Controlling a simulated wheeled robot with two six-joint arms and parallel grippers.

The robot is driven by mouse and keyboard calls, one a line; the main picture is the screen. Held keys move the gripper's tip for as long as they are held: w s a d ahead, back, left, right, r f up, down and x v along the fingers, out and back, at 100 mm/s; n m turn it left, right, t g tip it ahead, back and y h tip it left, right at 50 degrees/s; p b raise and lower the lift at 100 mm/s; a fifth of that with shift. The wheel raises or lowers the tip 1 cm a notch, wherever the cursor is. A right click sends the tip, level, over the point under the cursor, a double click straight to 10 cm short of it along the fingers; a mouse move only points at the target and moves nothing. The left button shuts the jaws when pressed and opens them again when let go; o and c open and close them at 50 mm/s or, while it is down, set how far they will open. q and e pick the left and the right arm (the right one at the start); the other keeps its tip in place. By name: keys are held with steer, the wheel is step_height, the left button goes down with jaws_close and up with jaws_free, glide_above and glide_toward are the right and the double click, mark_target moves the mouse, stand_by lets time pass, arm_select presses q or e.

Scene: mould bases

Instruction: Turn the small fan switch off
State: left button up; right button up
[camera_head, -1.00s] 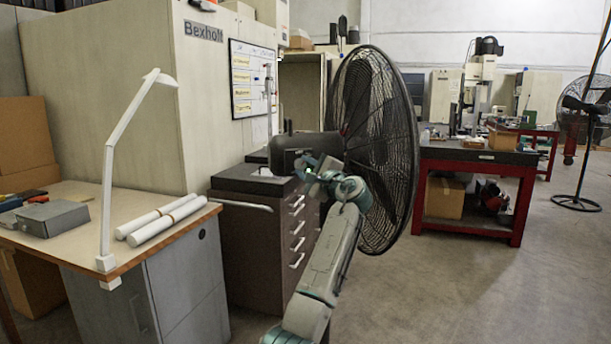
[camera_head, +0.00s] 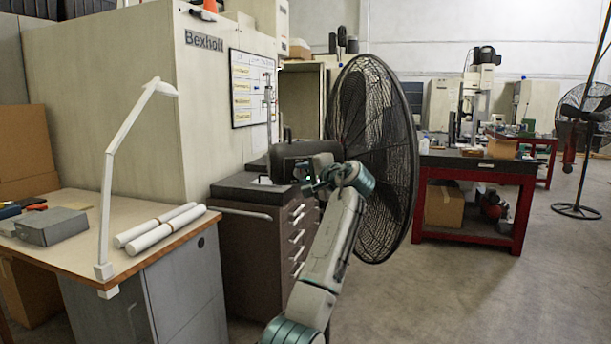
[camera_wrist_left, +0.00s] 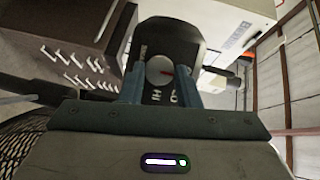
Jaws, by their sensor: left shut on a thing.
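A large black fan (camera_head: 375,160) stands at the centre with its dark motor housing (camera_head: 322,148) on the left of the cage. In the left wrist view, the dark switch panel (camera_wrist_left: 170,38) has a round grey knob (camera_wrist_left: 160,71) with a red mark on its right side. Lettering beside the knob appears inverted; one label looks like "HI". My left gripper (camera_head: 310,182) is at the housing. In the wrist view its two blue fingers stand on either side of the knob, shut on it. The exact finger contact is hard to see. My right gripper is not in view.
A dark drawer cabinet (camera_head: 262,240) stands just below and left of the housing. A desk (camera_head: 130,245) with a white lamp (camera_head: 125,150) is at left. A red-framed workbench (camera_head: 465,205) is behind at right, and another fan (camera_head: 583,110) further right. The right floor is open.

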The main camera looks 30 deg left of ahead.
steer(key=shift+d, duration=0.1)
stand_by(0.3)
arm_select(q)
steer(key=o, duration=1)
steer(key=shift+c, duration=0.2)
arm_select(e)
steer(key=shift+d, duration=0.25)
arm_select(q)
steer(key=shift+d, duration=0.15)
steer(key=shift+s+d, duration=0.15)
steer(key=shift+d, duration=0.2)
steer(key=b+v, duration=0.3)
steer(key=v, duration=0.6)
steer(key=shift+s+d+r, duration=0.15)
steer(key=shift+s+d, duration=0.05)
steer(key=shift+d, duration=0.15)
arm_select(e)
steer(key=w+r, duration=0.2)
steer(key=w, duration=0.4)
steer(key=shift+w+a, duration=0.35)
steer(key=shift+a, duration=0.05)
